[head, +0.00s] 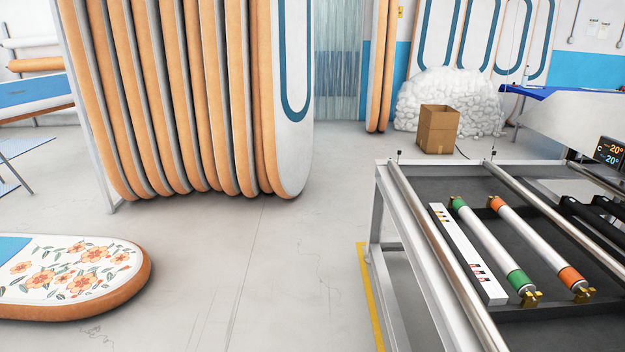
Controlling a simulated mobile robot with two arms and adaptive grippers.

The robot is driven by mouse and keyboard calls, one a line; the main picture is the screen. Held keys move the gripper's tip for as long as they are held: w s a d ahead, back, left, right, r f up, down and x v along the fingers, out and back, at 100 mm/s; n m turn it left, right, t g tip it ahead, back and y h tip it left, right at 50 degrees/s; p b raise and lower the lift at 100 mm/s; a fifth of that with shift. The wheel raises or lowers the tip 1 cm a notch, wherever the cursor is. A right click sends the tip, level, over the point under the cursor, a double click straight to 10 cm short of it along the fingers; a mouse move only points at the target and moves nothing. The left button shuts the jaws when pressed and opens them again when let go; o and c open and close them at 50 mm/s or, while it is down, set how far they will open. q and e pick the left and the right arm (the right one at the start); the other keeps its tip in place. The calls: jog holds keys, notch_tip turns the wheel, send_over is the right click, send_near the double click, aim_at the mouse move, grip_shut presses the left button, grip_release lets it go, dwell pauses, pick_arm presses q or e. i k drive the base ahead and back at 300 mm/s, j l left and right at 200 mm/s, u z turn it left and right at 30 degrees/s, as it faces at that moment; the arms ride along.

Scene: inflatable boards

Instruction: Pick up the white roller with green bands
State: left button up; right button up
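The white roller with green bands (486,241) lies in the dark bed of a metal-framed machine at the right. It has a green band near each end and brass-coloured end fittings. It lies slantwise, its near end toward the lower right. A similar white roller with orange bands (533,238) lies beside it on the right, apart from it. A white strip with small coloured marks (467,254) lies just to its left. Neither of my grippers shows in the head view.
The machine's metal rails (432,255) run along the rollers' left side. A cardboard box (438,129) stands on the floor behind. Upright inflatable boards (180,100) fill the left back. A flower-patterned board (75,270) lies at the lower left. The middle floor is clear.

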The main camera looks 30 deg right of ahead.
aim_at(514, 275)
jog(key=i+z, duration=0.4)
jog(key=i, duration=0.2)
jog(key=i+j+z, duration=0.15)
jog(key=i+z, duration=0.25)
jog(key=i, duration=0.2)
